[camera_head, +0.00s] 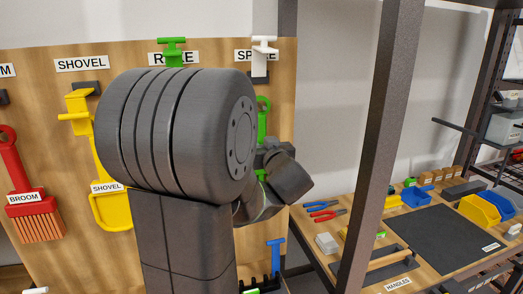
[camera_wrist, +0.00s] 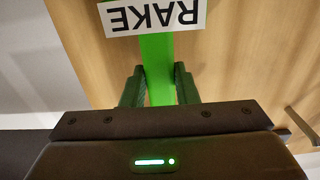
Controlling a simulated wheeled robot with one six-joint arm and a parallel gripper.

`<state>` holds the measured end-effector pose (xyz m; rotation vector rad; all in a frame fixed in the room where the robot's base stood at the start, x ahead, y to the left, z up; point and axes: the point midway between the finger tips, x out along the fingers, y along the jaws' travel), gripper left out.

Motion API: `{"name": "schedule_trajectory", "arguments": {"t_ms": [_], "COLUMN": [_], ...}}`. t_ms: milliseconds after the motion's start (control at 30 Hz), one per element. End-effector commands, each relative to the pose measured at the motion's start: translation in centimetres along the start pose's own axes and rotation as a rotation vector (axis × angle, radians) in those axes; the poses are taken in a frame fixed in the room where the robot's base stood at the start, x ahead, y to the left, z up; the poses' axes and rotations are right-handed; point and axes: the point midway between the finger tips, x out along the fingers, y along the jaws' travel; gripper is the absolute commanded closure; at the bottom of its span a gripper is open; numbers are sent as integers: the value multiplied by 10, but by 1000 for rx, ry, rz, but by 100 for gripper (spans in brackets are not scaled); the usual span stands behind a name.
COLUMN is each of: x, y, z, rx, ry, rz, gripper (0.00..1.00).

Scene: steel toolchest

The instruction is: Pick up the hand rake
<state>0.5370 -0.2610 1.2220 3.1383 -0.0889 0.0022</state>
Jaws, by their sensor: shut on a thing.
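The hand rake is green. In the wrist view its flat green shaft (camera_wrist: 157,60) runs between my two dark fingers, with a white RAKE label upside down just beyond them. My gripper (camera_wrist: 159,88) is shut on this shaft. In the head view a green looped end of the rake (camera_head: 263,120) shows upright above my gripper (camera_head: 263,172), in front of the wooden board. My thick dark arm hides much of the board, and the rest of the rake is hidden there.
The wooden board (camera_head: 30,80) carries a yellow shovel (camera_head: 110,210), a red broom (camera_head: 35,220), and green (camera_head: 172,47) and white (camera_head: 264,46) T-shaped pieces. A dark post (camera_head: 380,130) stands right of my gripper. Beyond it is a workbench (camera_head: 340,213) with tools and bins.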

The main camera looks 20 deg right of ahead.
Motion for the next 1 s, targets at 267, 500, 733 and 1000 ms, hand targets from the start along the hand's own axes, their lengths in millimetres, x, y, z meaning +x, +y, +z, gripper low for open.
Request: {"name": "schedule_trajectory", "arguments": {"t_ms": [267,500,733,1000], "x": [-59,-109,-146,-168], "y": [1,2,1,1], "z": [2,1,1,1], "rx": [0,0,2,1], "ry": [-1,0,-1,-1], "rz": [6,7,6,3], "gripper": [100,100,100,100]}}
